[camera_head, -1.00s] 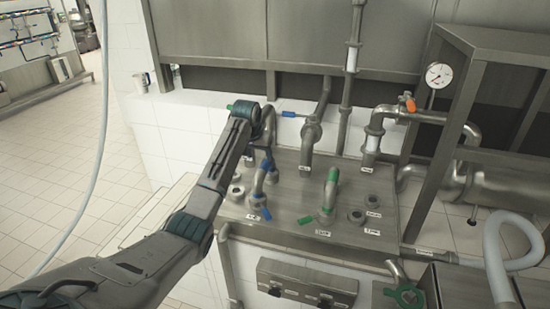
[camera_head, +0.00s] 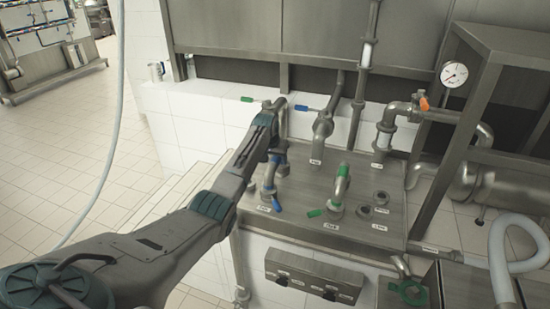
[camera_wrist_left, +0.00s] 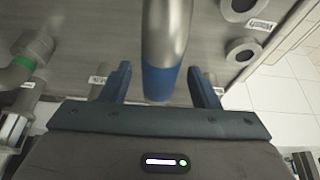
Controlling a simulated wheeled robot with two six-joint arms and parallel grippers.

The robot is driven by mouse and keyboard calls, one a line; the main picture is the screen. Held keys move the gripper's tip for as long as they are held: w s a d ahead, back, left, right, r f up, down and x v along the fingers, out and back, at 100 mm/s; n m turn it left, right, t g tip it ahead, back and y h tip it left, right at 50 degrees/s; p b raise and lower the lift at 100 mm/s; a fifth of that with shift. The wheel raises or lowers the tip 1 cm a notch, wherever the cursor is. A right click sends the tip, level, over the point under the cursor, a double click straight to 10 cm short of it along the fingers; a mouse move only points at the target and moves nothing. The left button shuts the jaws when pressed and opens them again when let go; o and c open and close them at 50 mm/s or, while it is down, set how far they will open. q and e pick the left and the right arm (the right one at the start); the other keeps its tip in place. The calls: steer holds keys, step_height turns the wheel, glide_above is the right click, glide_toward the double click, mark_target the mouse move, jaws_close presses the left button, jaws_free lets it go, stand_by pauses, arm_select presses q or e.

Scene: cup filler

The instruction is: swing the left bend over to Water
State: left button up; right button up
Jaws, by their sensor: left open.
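The left bend is a steel pipe with a blue band (camera_wrist_left: 160,82), standing on the steel panel (camera_head: 405,208). In the head view its lower part (camera_head: 269,185) shows below my left gripper (camera_head: 278,156), with a blue handle (camera_head: 276,204) at its foot. In the wrist view my left gripper (camera_wrist_left: 158,70) is open, one blue finger on each side of the bend; contact is not clear. A port (camera_wrist_left: 240,8) with a label (camera_wrist_left: 258,24) that seems to read Water lies to the upper right. A second port (camera_wrist_left: 243,50) is below it. My arm hides these ports in the head view.
A green-banded bend (camera_head: 340,187) stands to the right on the panel, with open ports (camera_head: 380,198) beside it. A hose (camera_head: 497,262) hangs at the right.

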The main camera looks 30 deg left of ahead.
arm_select(q)
steer(key=shift+w+f, duration=0.2)
steer(key=shift+f, duration=0.05)
arm_select(e)
steer(key=shift+w, duration=0.1)
arm_select(q)
steer(key=shift+s+r, duration=0.1)
jaws_close()
steer(key=shift+a, duration=0.1)
